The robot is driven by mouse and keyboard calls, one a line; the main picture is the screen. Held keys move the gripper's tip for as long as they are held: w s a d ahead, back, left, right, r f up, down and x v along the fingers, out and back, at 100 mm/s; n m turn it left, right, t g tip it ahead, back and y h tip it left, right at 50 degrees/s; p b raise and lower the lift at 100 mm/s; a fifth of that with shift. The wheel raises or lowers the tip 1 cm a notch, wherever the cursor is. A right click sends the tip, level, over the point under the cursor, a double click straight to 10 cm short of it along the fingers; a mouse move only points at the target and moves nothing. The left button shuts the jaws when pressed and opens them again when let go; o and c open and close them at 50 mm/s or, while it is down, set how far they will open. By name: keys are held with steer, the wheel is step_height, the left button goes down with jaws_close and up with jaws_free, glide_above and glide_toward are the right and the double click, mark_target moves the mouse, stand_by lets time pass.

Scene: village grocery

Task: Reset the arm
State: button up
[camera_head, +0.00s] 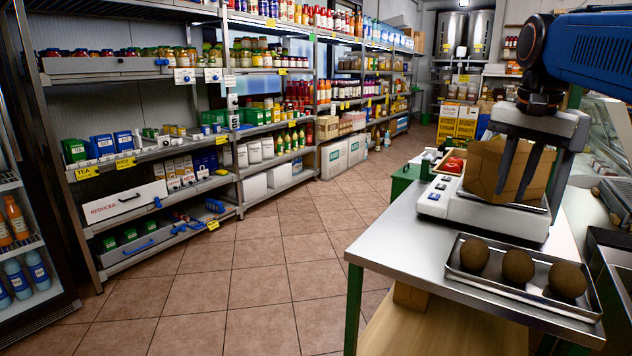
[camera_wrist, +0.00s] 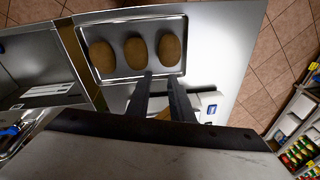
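My gripper (camera_head: 511,196) hangs from my blue arm at the right of the head view, fingers pointing down. It is above the counter, in front of a brown box (camera_head: 482,172) at the scale. The two fingers are apart, with a narrow gap and nothing visibly held between them. In the wrist view the gripper (camera_wrist: 160,76) also shows this gap, with its tips over the near edge of a metal tray. A bit of brown shows between the fingers, probably the box. I cannot tell whether the fingers touch the box.
The tray (camera_head: 461,277) holds three brown round items (camera_head: 517,266) on the metal counter (camera_head: 400,235). A white scale (camera_head: 450,203) stands behind it. Stocked shelves (camera_head: 150,150) line the left wall. The tiled floor (camera_head: 240,290) between is clear.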

steer(key=s+a+f+n+t, duration=0.1)
steer(key=s+a+f+n, duration=0.2)
steer(key=s+f, duration=0.3)
steer(key=s+a+f+n+t, duration=0.1)
steer(key=s+a+f+n, duration=0.2)
steer(key=f, duration=0.9)
steer(key=s+a+f+n, duration=0.3)
steer(key=s+f, duration=0.6)
steer(key=shift+t, duration=0.4)
